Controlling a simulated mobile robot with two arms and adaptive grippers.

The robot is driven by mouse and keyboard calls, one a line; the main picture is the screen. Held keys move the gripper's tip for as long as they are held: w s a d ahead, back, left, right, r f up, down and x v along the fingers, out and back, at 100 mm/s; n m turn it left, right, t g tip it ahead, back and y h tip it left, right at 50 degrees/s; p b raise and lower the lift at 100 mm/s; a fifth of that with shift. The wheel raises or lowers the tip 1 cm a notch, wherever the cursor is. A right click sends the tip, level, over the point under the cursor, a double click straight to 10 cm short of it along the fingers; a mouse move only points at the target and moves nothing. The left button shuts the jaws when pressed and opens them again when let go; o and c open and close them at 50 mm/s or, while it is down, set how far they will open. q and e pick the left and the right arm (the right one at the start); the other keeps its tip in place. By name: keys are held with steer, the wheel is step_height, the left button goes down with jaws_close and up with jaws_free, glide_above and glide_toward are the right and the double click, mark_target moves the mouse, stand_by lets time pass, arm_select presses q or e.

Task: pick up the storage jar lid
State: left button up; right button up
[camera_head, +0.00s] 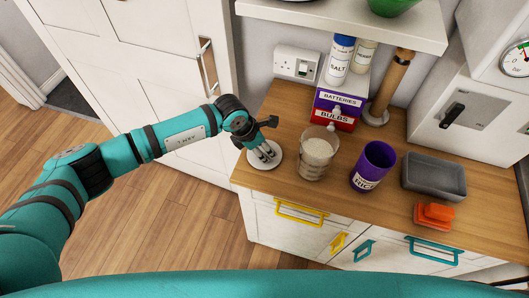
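The storage jar lid appears to be the round pale disc (247,158) lying on the wooden counter near its left end. My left gripper (265,154) reaches down over the disc, its fingertips at or just above the disc's middle and hiding part of it. I cannot tell whether the fingers touch it or how far apart they are. A clear glass jar (317,154) with pale contents stands open just to the right of the disc. My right gripper is not in view.
A purple tin (373,168), a grey tray (434,177) and an orange block (434,215) stand to the right. Behind are the bulbs and batteries boxes (336,108), a salt container (339,62) and a wooden post (390,85). A shelf (340,22) overhangs the counter's back.

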arm_select(q)
jaws_close()
steer(key=shift+r, duration=0.1)
